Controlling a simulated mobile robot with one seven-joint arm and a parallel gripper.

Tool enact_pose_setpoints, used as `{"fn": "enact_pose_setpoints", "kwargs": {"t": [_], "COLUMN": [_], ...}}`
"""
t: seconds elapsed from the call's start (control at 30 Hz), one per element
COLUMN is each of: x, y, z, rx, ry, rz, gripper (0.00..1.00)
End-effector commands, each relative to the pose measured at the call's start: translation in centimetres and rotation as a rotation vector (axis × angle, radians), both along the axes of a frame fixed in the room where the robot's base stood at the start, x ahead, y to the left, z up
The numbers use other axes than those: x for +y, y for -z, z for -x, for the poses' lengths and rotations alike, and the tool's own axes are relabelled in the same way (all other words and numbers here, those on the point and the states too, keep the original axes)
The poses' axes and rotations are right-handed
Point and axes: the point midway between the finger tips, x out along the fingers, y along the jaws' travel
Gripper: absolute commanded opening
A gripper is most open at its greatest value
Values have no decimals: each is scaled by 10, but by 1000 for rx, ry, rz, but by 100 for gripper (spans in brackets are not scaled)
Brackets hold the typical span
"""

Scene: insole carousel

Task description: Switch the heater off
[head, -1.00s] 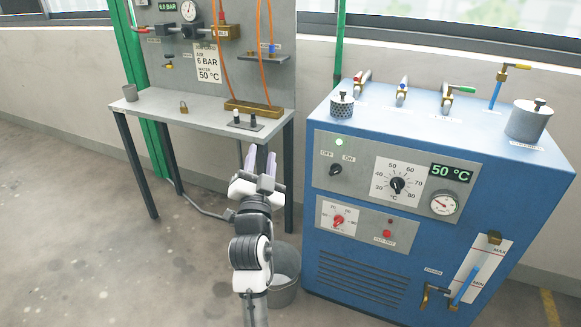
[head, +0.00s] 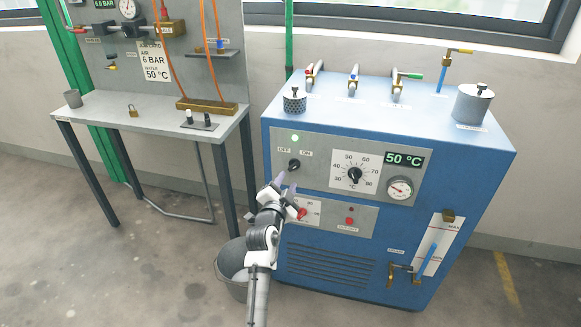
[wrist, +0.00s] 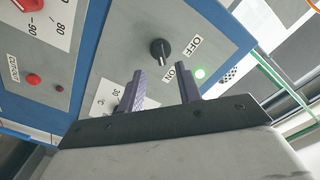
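The heater is a blue cabinet (head: 470,165) with a grey control panel. Its black OFF/ON knob (head: 294,165) sits at the panel's upper left, and its pointer seems turned toward ON. The green lamp (head: 295,138) above it is lit, and it also shows in the wrist view (wrist: 200,73). My gripper (head: 284,184) is just below and left of the knob in the head view. In the wrist view my gripper (wrist: 160,82) is open and empty, fingers apart, with the knob (wrist: 160,50) ahead of the gap. They look apart from the knob.
A temperature dial (head: 354,175) and 50 °C display (head: 405,160) are right of the knob. Below are a red knob (head: 303,213) and red button (head: 349,221). A grey bucket (head: 232,262) stands by the cabinet, near my arm. A workbench (head: 150,108) is at left.

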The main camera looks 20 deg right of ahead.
Motion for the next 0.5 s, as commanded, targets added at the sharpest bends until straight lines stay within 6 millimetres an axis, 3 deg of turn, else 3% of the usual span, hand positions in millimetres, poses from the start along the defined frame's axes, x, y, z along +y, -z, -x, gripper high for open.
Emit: {"fn": "enact_pose_setpoints", "kwargs": {"t": [0.2,0.5], "x": [-22,-35], "y": [-4,-1], "z": [-32,-52], "rx": [-1,0], "ry": [1,-1], "rz": [-2,1], "gripper": [35,35]}}
